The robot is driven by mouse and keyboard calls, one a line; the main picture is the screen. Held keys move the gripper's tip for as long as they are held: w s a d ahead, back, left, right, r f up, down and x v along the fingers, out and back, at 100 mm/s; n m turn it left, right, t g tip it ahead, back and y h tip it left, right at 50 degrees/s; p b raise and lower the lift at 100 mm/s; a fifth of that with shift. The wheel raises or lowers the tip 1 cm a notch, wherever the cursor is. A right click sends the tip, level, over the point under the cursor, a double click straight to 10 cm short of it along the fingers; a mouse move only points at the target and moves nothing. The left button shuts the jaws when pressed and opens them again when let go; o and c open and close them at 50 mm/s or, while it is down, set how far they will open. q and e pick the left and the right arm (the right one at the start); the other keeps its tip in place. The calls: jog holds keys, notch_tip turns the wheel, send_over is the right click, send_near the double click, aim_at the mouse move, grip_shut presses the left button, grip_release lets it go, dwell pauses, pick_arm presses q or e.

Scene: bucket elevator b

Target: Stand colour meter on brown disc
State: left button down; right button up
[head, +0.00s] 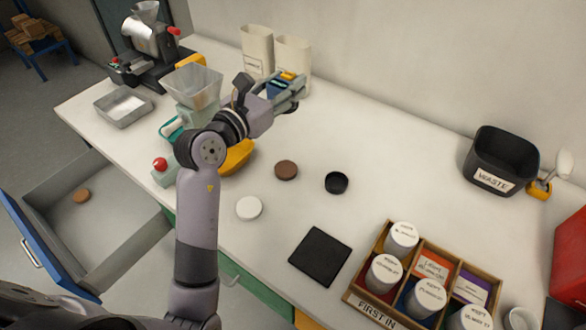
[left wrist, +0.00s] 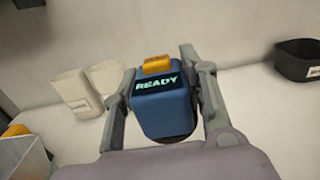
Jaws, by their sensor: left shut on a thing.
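The colour meter (left wrist: 165,105) is a blue block with a lit READY display and an orange piece on top. In the left wrist view it sits between the two fingers of my left gripper (left wrist: 163,92), which is shut on it. In the head view my left gripper (head: 285,91) holds the meter (head: 283,85) above the back of the table, partly hiding it. The brown disc (head: 286,170) lies flat on the white table, nearer than the meter, with nothing on it. My right gripper is not in view.
A white disc (head: 249,207), a black round piece (head: 336,182) and a black square mat (head: 320,256) lie near the brown disc. A hopper machine (head: 193,87) stands left, two beige containers (head: 257,50) behind, a waste bin (head: 500,160) and a jar crate (head: 350,295) right.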

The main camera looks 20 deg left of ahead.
pick_arm(q)
jog(key=shift+f, duration=0.45)
notch_tip(320, 180, down, 14)
jog(key=shift+f+b, duration=0.2)
jog(key=shift+b, duration=1)
jog(key=shift+f+b, duration=0.8)
jog(key=shift+f, duration=1.4)
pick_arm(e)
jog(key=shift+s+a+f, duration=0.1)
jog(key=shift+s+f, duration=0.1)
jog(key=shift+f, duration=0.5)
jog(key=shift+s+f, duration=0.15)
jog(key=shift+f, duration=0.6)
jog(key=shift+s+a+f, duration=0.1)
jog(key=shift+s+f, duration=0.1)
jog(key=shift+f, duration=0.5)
pick_arm(q)
jog(key=shift+f, duration=0.1)
jog(key=shift+f, duration=0.15)
jog(key=c, duration=1)
grip_release()
jog(key=shift+s, duration=0.1)
jog(key=shift+o, duration=0.2)
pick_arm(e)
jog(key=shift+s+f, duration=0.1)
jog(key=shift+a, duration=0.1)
